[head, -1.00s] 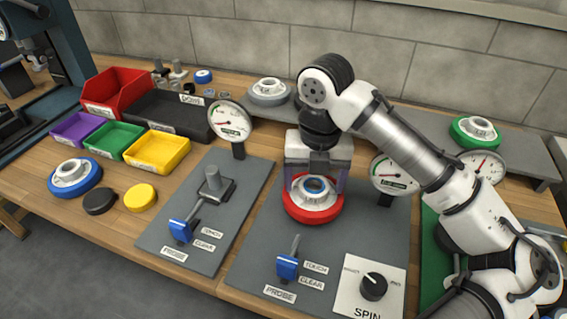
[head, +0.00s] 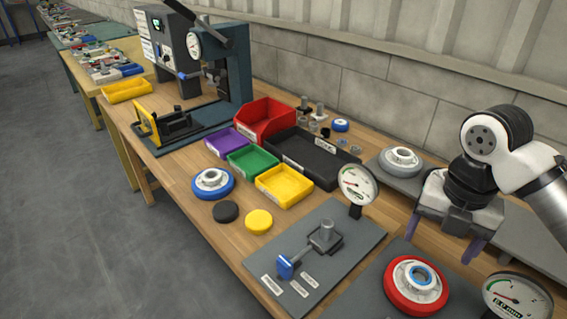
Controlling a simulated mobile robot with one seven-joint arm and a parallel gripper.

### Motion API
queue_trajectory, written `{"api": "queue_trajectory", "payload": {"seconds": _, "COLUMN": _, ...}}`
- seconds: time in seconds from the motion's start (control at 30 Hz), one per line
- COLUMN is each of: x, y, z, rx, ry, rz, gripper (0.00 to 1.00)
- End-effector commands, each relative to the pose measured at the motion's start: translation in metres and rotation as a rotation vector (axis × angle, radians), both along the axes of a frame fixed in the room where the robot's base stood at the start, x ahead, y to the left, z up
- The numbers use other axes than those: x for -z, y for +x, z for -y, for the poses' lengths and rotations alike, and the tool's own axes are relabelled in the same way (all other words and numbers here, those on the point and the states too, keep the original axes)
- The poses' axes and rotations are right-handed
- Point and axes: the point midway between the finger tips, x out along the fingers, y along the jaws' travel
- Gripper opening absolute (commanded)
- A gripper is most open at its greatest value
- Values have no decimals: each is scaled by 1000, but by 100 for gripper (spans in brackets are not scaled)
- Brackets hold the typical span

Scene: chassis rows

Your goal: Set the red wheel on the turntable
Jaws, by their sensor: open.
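The red wheel (head: 416,286), with a pale hub and a blue ring in its centre, lies flat on the dark grey plate (head: 359,300) at the bottom right of the head view.
A dial gauge (head: 517,299) stands right of the red wheel, and another gauge (head: 358,186) stands behind the left plate (head: 348,238). A blue wheel (head: 213,183) and coloured bins lie left.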

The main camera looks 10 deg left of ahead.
Motion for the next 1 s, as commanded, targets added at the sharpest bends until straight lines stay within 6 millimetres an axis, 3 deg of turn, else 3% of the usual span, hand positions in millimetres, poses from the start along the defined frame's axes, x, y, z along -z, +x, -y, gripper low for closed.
{"api": "queue_trajectory", "payload": {"seconds": 0.03, "x": -13, "y": 1, "z": -2, "rx": -6, "ry": 2, "rz": 1, "gripper": 79}}
{"api": "queue_trajectory", "payload": {"seconds": 0.5, "x": -21, "y": 33, "z": -93, "rx": -331, "ry": -1, "rz": 0, "gripper": 79}}
{"api": "queue_trajectory", "payload": {"seconds": 1.0, "x": -38, "y": 42, "z": -191, "rx": -661, "ry": 0, "rz": 0, "gripper": 79}}
